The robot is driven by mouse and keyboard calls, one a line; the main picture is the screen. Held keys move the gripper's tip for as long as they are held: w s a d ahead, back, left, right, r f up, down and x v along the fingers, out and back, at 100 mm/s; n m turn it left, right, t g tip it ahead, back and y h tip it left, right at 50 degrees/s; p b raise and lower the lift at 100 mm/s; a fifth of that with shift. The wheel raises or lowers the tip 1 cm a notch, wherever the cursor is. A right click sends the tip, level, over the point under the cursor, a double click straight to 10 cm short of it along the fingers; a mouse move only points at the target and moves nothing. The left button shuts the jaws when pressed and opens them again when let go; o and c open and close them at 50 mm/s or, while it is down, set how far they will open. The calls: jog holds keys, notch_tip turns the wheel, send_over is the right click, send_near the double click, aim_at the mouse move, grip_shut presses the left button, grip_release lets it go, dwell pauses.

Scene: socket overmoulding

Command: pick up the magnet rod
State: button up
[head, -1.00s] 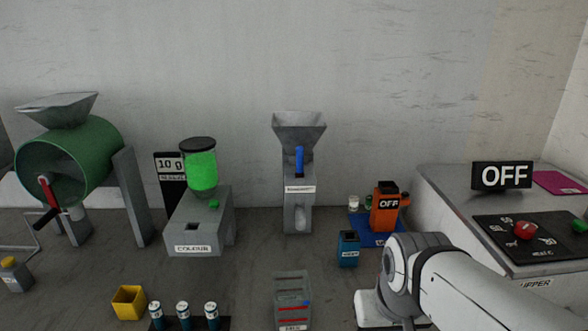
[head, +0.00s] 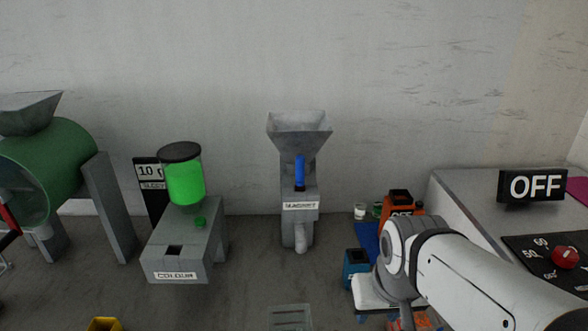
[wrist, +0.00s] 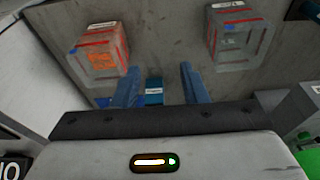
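The magnet rod (head: 300,171) appears to be the upright blue rod in the front of the grey machine labelled MAGNET (head: 300,205), under its hopper. It stands clear of my arm, which enters the head view from the right. My gripper (wrist: 159,68) shows in the wrist view as two blue fingers held apart, with no object gripped. A teal box (wrist: 153,92) shows beyond the fingers. The gripper's fingers are not visible in the head view, and the rod is not recognisable in the wrist view.
The COLOUR machine (head: 183,245) stands left of the MAGNET machine, with a green drum machine (head: 50,160) farther left. A counter with an OFF sign (head: 533,187) is at right. The wrist view shows a crate with orange contents (wrist: 98,55) and another crate (wrist: 238,40).

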jog(key=shift+o, duration=0.5)
jog(key=w+r+p, duration=0.2)
jog(key=w+r, duration=0.3)
jog(key=w, duration=0.1)
notch_tip(320, 180, up, 12)
jog(key=m+t+h+p, duration=0.1)
jog(key=m+t+p, duration=0.1)
jog(key=p, duration=0.4)
send_over(301, 169)
jog(key=s, duration=0.2)
jog(key=shift+w+f, duration=0.15)
jog(key=shift+w, duration=0.05)
jog(key=shift+w+a, duration=0.25)
jog(key=shift+w+a+f, duration=0.1)
jog(key=shift+w+f, duration=0.1)
jog(key=shift+w, duration=0.05)
jog(key=p+x, duration=0.2)
jog(key=x, duration=0.5)
jog(key=shift+f+p, duration=0.15)
jog(key=shift+p, duration=0.15)
jog(key=shift+s, duration=0.1)
jog(key=shift+c, duration=0.2)
grip_shut()
